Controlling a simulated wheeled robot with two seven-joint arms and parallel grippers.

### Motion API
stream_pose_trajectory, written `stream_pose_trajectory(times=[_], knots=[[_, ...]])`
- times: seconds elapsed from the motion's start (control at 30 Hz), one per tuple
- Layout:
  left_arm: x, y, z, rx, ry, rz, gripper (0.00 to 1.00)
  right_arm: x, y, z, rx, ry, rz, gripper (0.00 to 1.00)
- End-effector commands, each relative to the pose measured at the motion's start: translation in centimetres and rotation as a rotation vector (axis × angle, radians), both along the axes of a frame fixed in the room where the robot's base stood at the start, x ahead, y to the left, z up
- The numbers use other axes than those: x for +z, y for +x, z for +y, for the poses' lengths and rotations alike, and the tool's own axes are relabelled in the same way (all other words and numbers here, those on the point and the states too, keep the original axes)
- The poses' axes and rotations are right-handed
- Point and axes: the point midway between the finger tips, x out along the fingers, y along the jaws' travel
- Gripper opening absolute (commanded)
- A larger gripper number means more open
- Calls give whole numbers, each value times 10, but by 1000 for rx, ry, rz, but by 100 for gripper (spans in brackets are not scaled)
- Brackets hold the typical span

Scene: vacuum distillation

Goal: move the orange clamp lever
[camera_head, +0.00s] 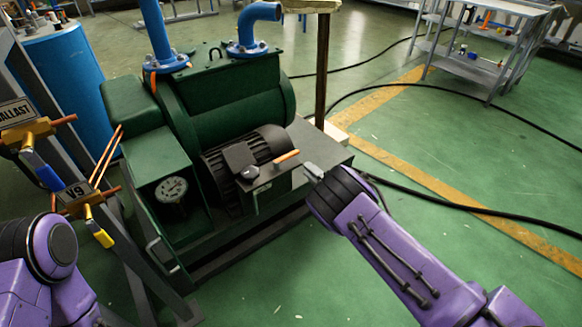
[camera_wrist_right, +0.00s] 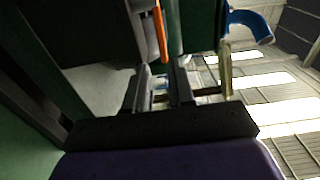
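An orange lever (camera_head: 287,155) sticks out from the top of a dark switch box (camera_head: 262,175) beside the black motor of the green pump. My right gripper (camera_head: 312,170) is just right of the lever and apparently apart from it. In the right wrist view my right gripper (camera_wrist_right: 160,72) is open, with an empty gap between its fingers. The orange lever (camera_wrist_right: 160,32) shows there just beyond the fingertips, in line with the gap.
The green pump (camera_head: 225,100) fills the middle. At left stand a blue tank (camera_head: 65,70) and a frame with labelled valves (camera_head: 75,195). Black hoses (camera_head: 470,212) cross the floor. A metal cart (camera_head: 480,65) stands at the back right. Floor at right is mostly clear.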

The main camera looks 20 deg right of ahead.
Motion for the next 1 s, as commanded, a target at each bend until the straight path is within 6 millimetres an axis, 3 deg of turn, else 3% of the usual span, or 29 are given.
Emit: stream_pose_trajectory(times=[0.5,0.87,0.9,0.97,1.0], knots=[[-34,0,0,0,0,0,0,-1,89,33,9,13,-4,23],[-36,0,0,0,0,0,0,3,100,37,5,13,-1,23],[-36,0,0,0,0,0,0,3,100,37,5,13,-1,20],[-36,0,0,0,0,0,0,3,100,37,5,13,-1,1],[-36,0,0,0,0,0,0,3,100,37,6,13,-1,0]])
